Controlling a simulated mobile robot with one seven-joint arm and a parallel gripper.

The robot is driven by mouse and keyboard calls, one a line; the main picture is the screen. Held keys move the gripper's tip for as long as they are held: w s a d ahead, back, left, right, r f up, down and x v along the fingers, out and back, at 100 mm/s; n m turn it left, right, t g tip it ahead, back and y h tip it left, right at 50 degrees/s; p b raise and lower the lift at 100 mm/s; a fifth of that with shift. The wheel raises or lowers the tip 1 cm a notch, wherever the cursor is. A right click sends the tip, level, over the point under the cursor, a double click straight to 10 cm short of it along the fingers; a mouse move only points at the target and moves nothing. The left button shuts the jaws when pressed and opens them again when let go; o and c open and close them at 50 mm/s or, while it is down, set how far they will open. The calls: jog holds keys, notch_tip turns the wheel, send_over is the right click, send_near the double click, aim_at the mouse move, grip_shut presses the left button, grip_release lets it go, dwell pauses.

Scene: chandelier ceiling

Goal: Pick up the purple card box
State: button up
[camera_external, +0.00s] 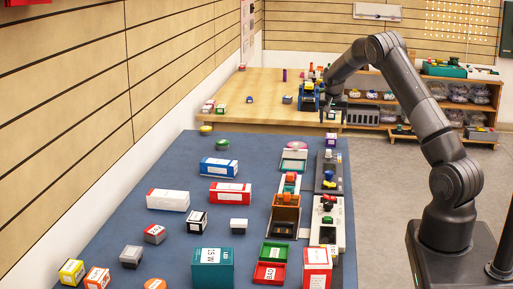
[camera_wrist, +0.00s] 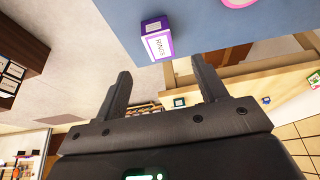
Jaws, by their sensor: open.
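The purple card box (camera_wrist: 157,38), white-faced with purple edges and printed lettering, sits at the edge of the blue table in the wrist view. In the external view a small white and purple box (camera_external: 331,140) stands at the table's far right corner. My gripper (camera_wrist: 162,76) is open and empty, its fingers apart. The box lies beyond the fingertips, roughly in line with the gap and not touching them. In the external view my gripper (camera_external: 325,106) hangs above and beyond that corner.
The blue table (camera_external: 180,232) holds several boxes, with trays (camera_external: 271,273) along its right side. A wooden table (camera_external: 262,88) stands behind it. A shelf (camera_external: 465,107) with containers is at back right. Open floor (camera_external: 385,180) lies right of the blue table.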

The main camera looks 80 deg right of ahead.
aim_at(331, 135)
jog(key=x, duration=1)
jog(key=shift+d+f, duration=0.15)
jog(key=shift+d, duration=0.2)
jog(key=shift+c, duration=0.5)
jog(key=c, duration=1)
